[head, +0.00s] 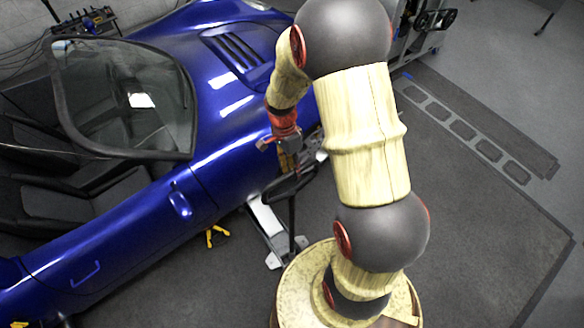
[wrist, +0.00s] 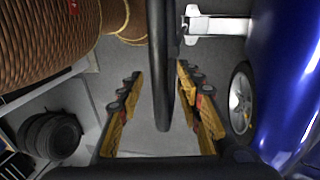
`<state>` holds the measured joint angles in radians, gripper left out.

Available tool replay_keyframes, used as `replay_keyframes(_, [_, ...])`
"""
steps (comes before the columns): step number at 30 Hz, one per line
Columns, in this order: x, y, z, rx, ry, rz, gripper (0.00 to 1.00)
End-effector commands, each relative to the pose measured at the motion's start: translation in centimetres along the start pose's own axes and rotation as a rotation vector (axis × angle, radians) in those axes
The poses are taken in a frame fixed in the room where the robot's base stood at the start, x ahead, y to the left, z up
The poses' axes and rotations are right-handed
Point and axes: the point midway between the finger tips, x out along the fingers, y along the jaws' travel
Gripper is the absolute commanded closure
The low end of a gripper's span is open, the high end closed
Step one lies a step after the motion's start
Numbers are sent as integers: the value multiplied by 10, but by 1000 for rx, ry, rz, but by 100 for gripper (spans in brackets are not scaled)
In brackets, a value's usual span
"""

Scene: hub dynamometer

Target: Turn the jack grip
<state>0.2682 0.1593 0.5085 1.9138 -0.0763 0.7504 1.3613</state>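The jack grip (wrist: 162,60) is a long dark bar in the wrist view, running between the two fingers of my gripper (wrist: 161,95). The fingers are spread, with a visible gap on each side of the bar. In the head view the dark grip (head: 291,188) is on an upright dark shaft, just below my gripper (head: 288,158), whose fingers are too small there to make out. The pale jack (head: 268,222) lies low on the floor beside the car; part of it also shows in the wrist view (wrist: 215,25).
The blue car (head: 150,205) stands close on the left, and its wheel (wrist: 240,100) shows in the wrist view. A yellow stand (head: 216,236) is on the floor near the jack. Stacked tyres (wrist: 50,135) are at the wrist view's left. Floor to the right is clear.

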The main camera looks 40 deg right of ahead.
Motion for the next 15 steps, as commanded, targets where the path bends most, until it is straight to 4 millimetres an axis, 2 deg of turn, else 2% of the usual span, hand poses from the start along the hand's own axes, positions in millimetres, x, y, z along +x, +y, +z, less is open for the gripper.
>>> replay_keyframes(6, [0, 0, 0, 0, 0, 0, 66])
replay_keyframes(15, [0, 0, 0, 0, 0, 0, 83])
